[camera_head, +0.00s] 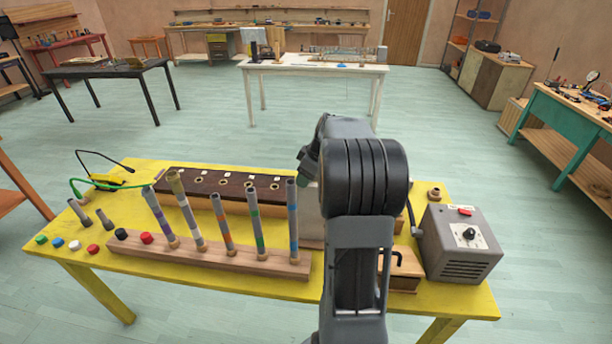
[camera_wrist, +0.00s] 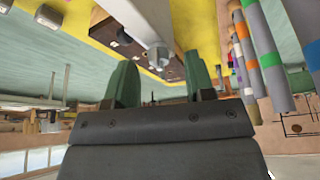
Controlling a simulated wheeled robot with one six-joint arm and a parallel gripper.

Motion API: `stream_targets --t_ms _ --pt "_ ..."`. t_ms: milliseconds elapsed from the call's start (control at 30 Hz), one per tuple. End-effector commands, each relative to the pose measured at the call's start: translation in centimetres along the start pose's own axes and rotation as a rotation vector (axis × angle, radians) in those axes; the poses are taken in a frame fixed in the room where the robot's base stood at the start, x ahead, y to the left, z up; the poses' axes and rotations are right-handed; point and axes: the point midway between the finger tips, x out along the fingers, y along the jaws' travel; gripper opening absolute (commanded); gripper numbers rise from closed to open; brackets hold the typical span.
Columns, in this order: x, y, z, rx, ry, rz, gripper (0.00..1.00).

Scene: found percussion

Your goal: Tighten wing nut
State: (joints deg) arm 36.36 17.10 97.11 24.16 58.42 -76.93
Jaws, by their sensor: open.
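In the wrist view, which looks upside down, the two green fingers of my gripper (camera_wrist: 160,68) stand apart, with nothing held between them. A small grey rounded fitting (camera_wrist: 158,53) on a pale grey block (camera_wrist: 145,14) shows between and beyond the fingertips. It may be the wing nut, but I cannot make out wings, and I cannot tell how near it is. In the head view my arm covers most of the gripper and the area around it. Part of a grey block (camera_head: 310,221) shows just left of my arm.
A yellow table (camera_head: 200,310) carries a wooden rack (camera_head: 215,262) of upright striped tubes (camera_head: 225,218), close left of my arm. A dark board with holes (camera_head: 178,180) lies behind. A grey box with a dial (camera_head: 458,242) and a small wooden block (camera_head: 400,268) stand right.

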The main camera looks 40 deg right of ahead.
Motion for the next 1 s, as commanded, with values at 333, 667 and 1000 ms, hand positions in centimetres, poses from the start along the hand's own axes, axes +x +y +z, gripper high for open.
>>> stream_targets --t_ms 333,667,1000 --pt "0.19 -0.02 -0.01 -0.001 0.000 0.000 0.47" --pt "0.17 -0.02 -0.01 -0.001 0.000 0.000 0.16" --pt "0.25 -0.04 0.01 0.038 -0.001 0.018 0.00"
